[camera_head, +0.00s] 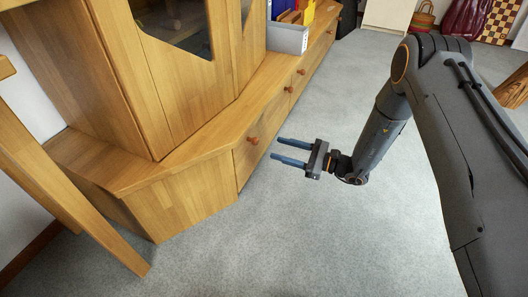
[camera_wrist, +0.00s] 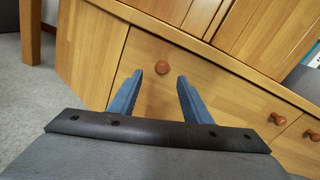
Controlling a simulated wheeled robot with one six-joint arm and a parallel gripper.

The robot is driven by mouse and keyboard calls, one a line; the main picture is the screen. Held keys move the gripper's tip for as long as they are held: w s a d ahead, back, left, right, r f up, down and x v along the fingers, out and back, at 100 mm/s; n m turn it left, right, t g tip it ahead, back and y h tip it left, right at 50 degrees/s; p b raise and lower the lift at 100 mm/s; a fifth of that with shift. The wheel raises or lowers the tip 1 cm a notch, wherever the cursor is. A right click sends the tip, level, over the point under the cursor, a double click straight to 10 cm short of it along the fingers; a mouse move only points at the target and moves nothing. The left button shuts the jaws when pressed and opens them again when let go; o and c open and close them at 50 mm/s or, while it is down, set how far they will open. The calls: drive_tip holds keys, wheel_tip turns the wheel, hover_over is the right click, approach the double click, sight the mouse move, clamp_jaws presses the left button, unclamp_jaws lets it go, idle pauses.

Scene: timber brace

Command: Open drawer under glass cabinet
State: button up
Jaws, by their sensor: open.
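The wooden cabinet (camera_head: 185,85) stands at the left in the head view, with a glass pane (camera_head: 172,22) in its upper door. Below it is a drawer (camera_head: 262,130) with a round reddish-brown knob (camera_head: 253,141). The drawer front looks shut. In the wrist view the knob (camera_wrist: 162,70) lies beyond the fingertips, between them. My gripper (camera_head: 279,149) is open and empty, its two blue fingers pointing at the drawer front, a little short of the knob. The fingers also show in the wrist view (camera_wrist: 158,88).
Further drawers with knobs (camera_head: 289,89) continue along the low unit. A grey box of folders (camera_head: 288,37) stands on top of it. A wooden beam (camera_head: 70,185) leans at the left. The grey floor (camera_head: 300,235) in front is clear.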

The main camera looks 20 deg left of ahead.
sight(258, 143)
drive_tip(key=shift+t, duration=0.3)
drive_tip(key=a+b, duration=0.1)
drive_tip(key=a, duration=0.1)
drive_tip(key=a+b, duration=0.1)
drive_tip(key=a, duration=0.2)
drive_tip(key=w+a+f+b, duration=0.1)
drive_tip(key=a, duration=0.2)
drive_tip(key=shift+w, duration=0.1)
clamp_jaws()
